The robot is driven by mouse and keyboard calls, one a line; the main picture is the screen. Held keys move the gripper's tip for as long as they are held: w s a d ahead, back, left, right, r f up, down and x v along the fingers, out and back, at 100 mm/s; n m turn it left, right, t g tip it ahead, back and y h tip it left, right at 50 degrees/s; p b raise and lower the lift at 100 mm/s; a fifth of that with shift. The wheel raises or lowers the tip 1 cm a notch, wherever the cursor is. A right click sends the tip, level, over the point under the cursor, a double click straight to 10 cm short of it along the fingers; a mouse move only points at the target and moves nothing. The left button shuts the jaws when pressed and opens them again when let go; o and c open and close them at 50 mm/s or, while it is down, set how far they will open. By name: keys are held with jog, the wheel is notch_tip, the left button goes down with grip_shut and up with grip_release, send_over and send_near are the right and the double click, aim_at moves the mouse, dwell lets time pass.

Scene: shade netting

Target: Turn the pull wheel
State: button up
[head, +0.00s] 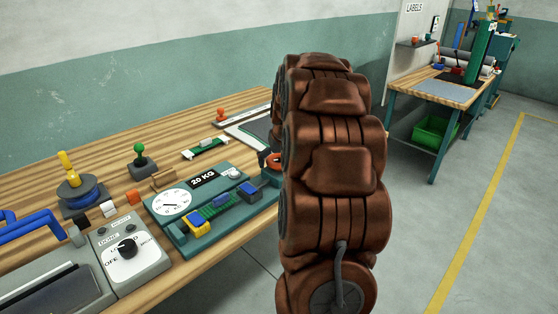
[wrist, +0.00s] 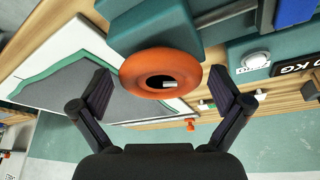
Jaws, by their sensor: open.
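The pull wheel (wrist: 160,62) is an orange ring with a dark hole and a small pale piece in it. It sits at the end of a teal block (wrist: 150,25). In the head view only part of the wheel (head: 273,161) shows beside my arm. My gripper (wrist: 161,82) is open, with one finger on each side of the wheel and visible gaps to it. I cannot tell how deep the fingers reach along the wheel.
The teal 20 KG tester (head: 185,215) with a dial stands on the wooden bench (head: 75,160). A grey control box (head: 130,258) with a black knob is at the front left. A grey pad (wrist: 65,80) lies left of the wheel in the wrist view. The floor at right is clear.

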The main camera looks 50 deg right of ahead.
jog(key=v, duration=1.2)
dwell(1.6)
